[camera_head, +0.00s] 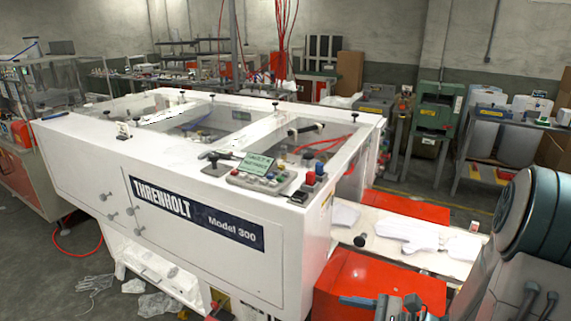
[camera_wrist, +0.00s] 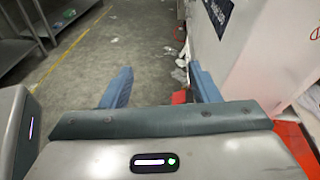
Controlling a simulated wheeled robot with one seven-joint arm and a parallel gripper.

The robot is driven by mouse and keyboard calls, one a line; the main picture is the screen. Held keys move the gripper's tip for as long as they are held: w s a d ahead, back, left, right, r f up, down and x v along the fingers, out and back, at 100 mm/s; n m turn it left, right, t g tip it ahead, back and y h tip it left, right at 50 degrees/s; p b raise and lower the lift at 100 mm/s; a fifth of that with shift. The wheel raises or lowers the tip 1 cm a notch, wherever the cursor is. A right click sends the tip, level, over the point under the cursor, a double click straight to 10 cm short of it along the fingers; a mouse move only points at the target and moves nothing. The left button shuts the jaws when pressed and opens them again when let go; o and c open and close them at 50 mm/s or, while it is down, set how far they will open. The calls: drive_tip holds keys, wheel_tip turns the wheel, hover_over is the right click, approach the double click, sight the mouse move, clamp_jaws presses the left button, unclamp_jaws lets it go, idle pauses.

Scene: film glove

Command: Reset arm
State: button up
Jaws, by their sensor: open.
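My gripper shows in the wrist view (camera_wrist: 160,88) with its two blue-grey fingers spread wide apart. Nothing is between them but floor farther off. It hangs beside the white machine (camera_wrist: 262,50), whose side fills the right of that view. In the head view, part of my arm (camera_head: 530,235) stands at the lower right, in front of the outfeed end of the white Threnholt Model 300 machine (camera_head: 110,180). Blue-grey finger-like parts show at the bottom edge of the head view, partly cut off.
White gloves (camera_head: 408,233) lie on the outfeed tray beside red housings (camera_head: 385,278). A control panel (camera_head: 258,180) sits on the machine top. Crumpled film (camera_head: 158,303) lies on the floor. A green machine (camera_head: 436,112) and metal tables stand behind. Open floor (camera_wrist: 95,75) shows in the wrist view.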

drive_tip(key=s+a+r+n+g+h, duration=0.2)
drive_tip(key=s+a+n+g+h, duration=0.2)
drive_tip(key=s+n+g+h, duration=0.5)
drive_tip(key=d+r+n+t+h, duration=0.5)
drive_tip(key=r+n, duration=0.3)
drive_tip(key=n, duration=0.4)
drive_tip(key=shift+d+t+b, duration=0.25)
drive_tip(key=shift+t+b, duration=0.05)
drive_tip(key=shift+t, duration=0.3)
drive_tip(key=shift+s, duration=0.1)
drive_tip(key=shift+c, duration=0.3)
drive_tip(key=c, duration=0.3)
drive_tip(key=shift+d, duration=0.1)
drive_tip(key=shift+c, duration=0.2)
